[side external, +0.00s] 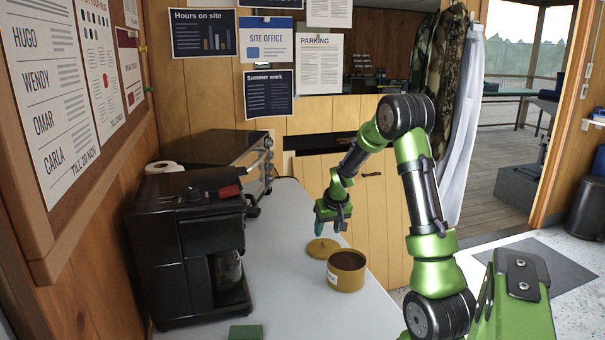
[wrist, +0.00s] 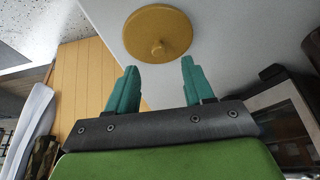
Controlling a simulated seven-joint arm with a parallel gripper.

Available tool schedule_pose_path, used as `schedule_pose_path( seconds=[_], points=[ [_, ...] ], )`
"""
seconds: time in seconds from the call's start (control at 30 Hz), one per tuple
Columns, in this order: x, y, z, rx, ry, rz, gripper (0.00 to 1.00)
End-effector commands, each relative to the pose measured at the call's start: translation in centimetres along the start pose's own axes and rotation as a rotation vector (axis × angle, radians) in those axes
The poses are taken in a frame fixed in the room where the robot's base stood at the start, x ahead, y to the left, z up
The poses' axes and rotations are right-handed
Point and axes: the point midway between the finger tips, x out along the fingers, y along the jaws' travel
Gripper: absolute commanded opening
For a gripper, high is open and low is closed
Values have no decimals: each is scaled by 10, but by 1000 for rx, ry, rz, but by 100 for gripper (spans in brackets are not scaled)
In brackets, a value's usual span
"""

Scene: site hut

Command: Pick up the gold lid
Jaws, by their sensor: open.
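The gold lid (side external: 322,247) lies flat on the grey counter, just behind and left of an open gold tin (side external: 346,270) with dark contents. In the wrist view the round lid (wrist: 158,32) shows its small central knob, beyond my fingertips. My gripper (side external: 322,228) is above the lid, pointing down, with a gap between them. Its two teal fingers (wrist: 157,78) are spread apart with nothing between them. The lid is not touched.
A black coffee machine (side external: 190,245) stands on the counter (side external: 290,305) at left, with a toaster oven (side external: 222,150) behind it. A green item (side external: 245,332) lies at the front edge. The counter between the coffee machine and the lid is clear.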

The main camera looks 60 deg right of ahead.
Motion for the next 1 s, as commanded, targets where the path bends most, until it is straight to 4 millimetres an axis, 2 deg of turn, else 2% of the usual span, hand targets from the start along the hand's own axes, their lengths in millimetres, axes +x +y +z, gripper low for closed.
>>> schedule_pose_path(
  seconds=[0.17, 0.5, 0.77, 0.87, 1.0],
  points=[
    [12, 0, 1, 0, -1, -1, 52],
    [56, 2, 1, 0, -2, -1, 52],
    [60, 2, 0, 0, 1, -1, 52],
    [59, 2, 0, 0, 0, -1, 40],
    [59, 1, 0, 0, 0, -1, 18]
  ],
)
